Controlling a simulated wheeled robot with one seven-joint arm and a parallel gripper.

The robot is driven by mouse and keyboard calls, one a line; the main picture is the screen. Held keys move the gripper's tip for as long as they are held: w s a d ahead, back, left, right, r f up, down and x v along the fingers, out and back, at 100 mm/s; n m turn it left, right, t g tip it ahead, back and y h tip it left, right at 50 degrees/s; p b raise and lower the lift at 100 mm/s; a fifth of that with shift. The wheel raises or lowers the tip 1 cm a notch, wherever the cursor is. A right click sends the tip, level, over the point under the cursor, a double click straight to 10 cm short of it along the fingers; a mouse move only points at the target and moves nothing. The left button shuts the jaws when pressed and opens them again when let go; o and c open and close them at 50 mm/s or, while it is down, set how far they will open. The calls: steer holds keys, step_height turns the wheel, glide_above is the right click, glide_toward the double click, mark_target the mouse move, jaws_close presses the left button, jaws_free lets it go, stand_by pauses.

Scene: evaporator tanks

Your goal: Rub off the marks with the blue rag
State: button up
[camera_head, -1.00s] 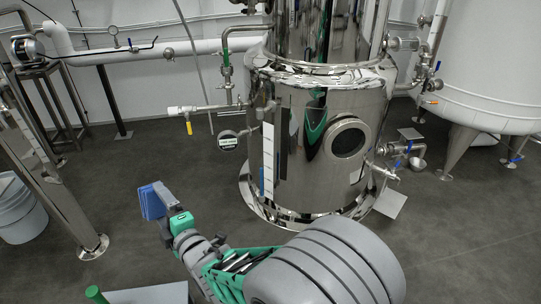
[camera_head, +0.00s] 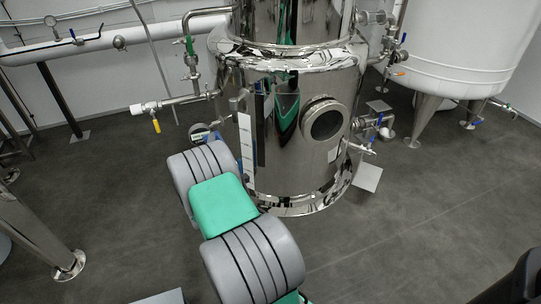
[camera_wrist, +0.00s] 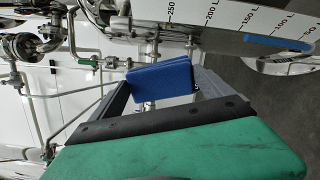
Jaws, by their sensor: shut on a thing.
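The blue rag (camera_wrist: 160,82) is a folded block pinched between the fingers of my gripper (camera_wrist: 163,88) in the wrist view. It is in front of pipes and fittings, below the white scale (camera_wrist: 235,18) marked in litres. My gripper is mostly hidden behind my arm there. No other marks are clear.
A valve with a yellow handle (camera_head: 156,126) sticks out left of the tank. A round porthole (camera_head: 324,121) and pipe fittings (camera_head: 372,128) are on its right. A white tank (camera_head: 455,50) stands at the right. The dark floor (camera_head: 430,220) is open at the lower right.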

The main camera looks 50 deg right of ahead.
steer(key=s+d+f+m+g+h+p, duration=0.1)
steer(key=s+d+f+g+h, duration=0.2)
steer(key=s+d, duration=0.4)
steer(key=s+d+f+g+h, duration=0.1)
steer(key=s+d+f+g, duration=0.3)
steer(key=d, duration=0.5)
steer(key=shift+t, duration=0.7)
steer(key=shift+f+x, duration=0.25)
steer(key=shift+x, duration=1.1)
steer(key=shift+f+x, duration=0.25)
steer(key=shift+x, duration=1.05)
steer(key=shift+b+x, duration=0.3)
steer(key=shift+x, duration=0.65)
